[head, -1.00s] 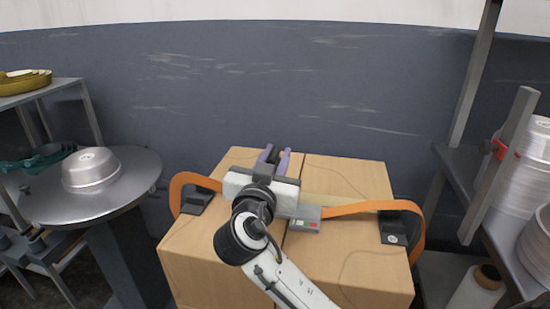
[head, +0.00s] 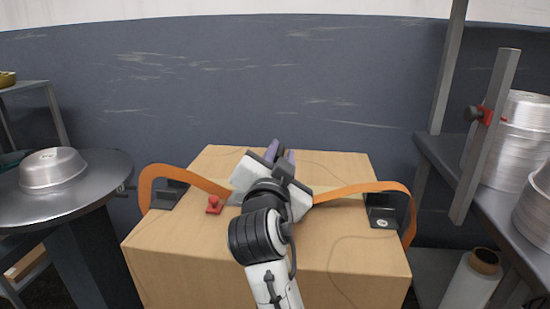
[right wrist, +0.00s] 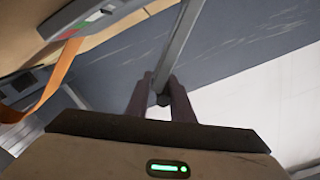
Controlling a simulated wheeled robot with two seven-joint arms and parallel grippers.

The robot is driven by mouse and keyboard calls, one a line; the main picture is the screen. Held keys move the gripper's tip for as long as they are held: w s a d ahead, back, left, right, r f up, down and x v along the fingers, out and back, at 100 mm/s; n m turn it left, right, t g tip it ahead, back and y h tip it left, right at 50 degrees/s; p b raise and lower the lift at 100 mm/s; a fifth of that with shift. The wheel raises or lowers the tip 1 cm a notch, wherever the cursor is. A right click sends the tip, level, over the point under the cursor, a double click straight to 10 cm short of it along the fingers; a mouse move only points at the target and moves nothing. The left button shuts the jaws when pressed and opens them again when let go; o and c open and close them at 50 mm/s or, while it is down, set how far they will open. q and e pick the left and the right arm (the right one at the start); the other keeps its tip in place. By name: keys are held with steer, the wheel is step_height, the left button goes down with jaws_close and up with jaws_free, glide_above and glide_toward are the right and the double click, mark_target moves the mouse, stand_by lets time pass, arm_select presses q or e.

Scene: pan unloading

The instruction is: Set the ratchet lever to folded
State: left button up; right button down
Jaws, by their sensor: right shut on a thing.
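My right gripper (head: 281,153) is over the top of the cardboard box, its fingers pointing toward the back wall. In the right wrist view its two purplish fingers (right wrist: 158,98) are shut on the end of a grey bar (right wrist: 176,45), which looks like the ratchet lever. The ratchet's grey body with red and green marks (right wrist: 97,17) shows at the top left there. In the head view my gripper and wrist hide most of the ratchet and the lever. The lever's exact angle cannot be told. My left gripper is not in view.
An orange strap (head: 352,189) crosses the cardboard box (head: 345,255) between black corner pieces (head: 382,220). A small red knob (head: 213,205) stands left of my wrist. A round metal table with a pan (head: 54,169) is at left; a rack with stacked pans (head: 515,140) is at right.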

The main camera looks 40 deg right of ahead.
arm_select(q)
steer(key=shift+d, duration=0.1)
arm_select(e)
steer(key=shift+s+d+f, duration=0.1)
steer(key=shift+s+f, duration=0.05)
steer(key=c, duration=1.7)
jaws_free()
steer(key=shift+c, duration=0.2)
